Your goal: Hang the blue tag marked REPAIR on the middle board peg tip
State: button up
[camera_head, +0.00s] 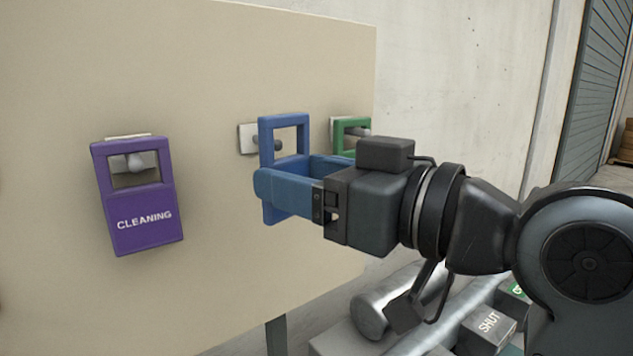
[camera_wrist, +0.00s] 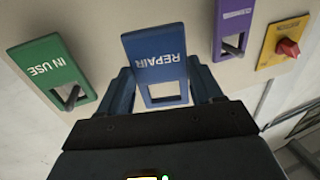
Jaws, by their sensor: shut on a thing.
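The blue REPAIR tag (camera_wrist: 153,58) is between the fingers of my gripper (camera_wrist: 162,76) in the wrist view, its lettering upside down there. In the head view my gripper (camera_head: 283,176) is shut on the blue tag (camera_head: 267,135), its window frame standing above the fingers. The middle peg (camera_head: 274,145) shows through that window, its pale base plate (camera_head: 246,139) partly behind the tag's left edge. I cannot tell whether the peg tip passes through the window or is only behind it. My fingers hide the tag's lettering in the head view.
The purple CLEANING tag (camera_head: 147,221) hangs on the left peg. The green IN USE tag (camera_wrist: 52,68) hangs on the other side, partly hidden by my gripper in the head view (camera_head: 340,137). A red knob on a yellow plate (camera_wrist: 287,46) is beyond the purple tag in the wrist view.

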jog(key=shift+w+a+f+b, duration=0.1)
jog(key=shift+w+a+b, duration=0.1)
jog(key=shift+w+a, duration=0.35)
jog(key=shift+w+a+f+b, duration=0.15)
jog(key=shift+w+a, duration=0.2)
jog(key=shift+w, duration=0.4)
jog(key=shift+w+a+f, duration=0.35)
jog(key=shift+w, duration=0.2)
jog(key=o, duration=1.1)
